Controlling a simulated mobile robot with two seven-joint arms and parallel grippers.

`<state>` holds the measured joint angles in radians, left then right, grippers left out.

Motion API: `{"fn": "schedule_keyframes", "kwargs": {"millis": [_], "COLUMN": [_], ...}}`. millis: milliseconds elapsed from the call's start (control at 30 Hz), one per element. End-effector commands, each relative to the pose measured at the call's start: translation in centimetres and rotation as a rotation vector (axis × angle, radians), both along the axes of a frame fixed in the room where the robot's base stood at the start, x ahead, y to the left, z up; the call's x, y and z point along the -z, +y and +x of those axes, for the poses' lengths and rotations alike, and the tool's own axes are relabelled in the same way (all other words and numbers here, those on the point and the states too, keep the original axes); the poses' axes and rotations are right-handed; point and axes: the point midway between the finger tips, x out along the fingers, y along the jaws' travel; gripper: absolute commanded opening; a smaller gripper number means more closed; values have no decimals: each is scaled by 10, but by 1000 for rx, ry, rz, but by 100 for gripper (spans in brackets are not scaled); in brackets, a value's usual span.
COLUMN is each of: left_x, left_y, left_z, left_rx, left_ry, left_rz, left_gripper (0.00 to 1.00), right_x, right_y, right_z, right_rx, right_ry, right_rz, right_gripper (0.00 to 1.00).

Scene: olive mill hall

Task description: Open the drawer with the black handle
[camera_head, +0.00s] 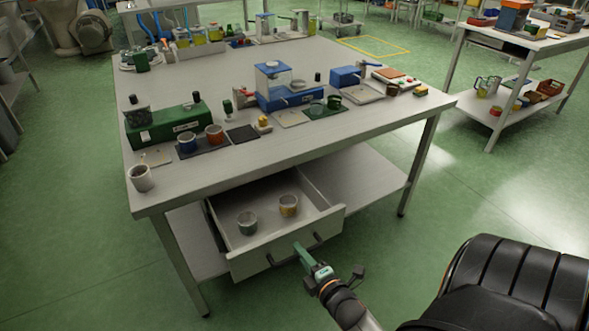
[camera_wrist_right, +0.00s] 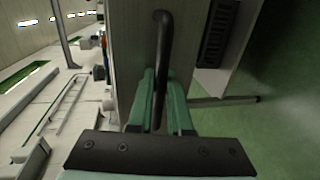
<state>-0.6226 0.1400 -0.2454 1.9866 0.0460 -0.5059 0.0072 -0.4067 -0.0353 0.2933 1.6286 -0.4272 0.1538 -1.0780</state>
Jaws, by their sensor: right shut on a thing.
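The drawer (camera_head: 275,244) under the big grey table is pulled out, and its inside shows. My right gripper (camera_head: 301,251) reaches the handle from the front. In the right wrist view its green fingers (camera_wrist_right: 161,100) are shut around the black handle bar (camera_wrist_right: 164,60). My left gripper is not in view.
The table (camera_head: 335,127) carries green and blue machines, cups and small mats. A white cup (camera_head: 141,178) stands near its front left corner. A second table (camera_head: 533,100) with a lower shelf stands at the right. The green floor in front of the drawer is clear.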

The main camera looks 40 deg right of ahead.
Motion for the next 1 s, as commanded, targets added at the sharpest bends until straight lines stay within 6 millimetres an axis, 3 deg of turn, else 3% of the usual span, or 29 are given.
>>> {"fn": "schedule_keyframes", "kwargs": {"millis": [467, 500, 733, 1000], "left_x": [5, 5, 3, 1], "left_y": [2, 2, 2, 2], "left_z": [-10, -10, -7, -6], "left_rx": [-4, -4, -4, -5], "left_ry": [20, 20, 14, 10], "left_rz": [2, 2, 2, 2], "left_gripper": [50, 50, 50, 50], "right_x": [0, 0, 0, 0], "right_y": [2, 2, 2, 1], "right_z": [-4, -4, -4, -4], "right_rx": [-2, -2, -1, 0], "right_ry": [-1, -1, -1, -1], "right_rz": [1, 1, 0, 0], "right_gripper": [0, 22, 47, 47]}}
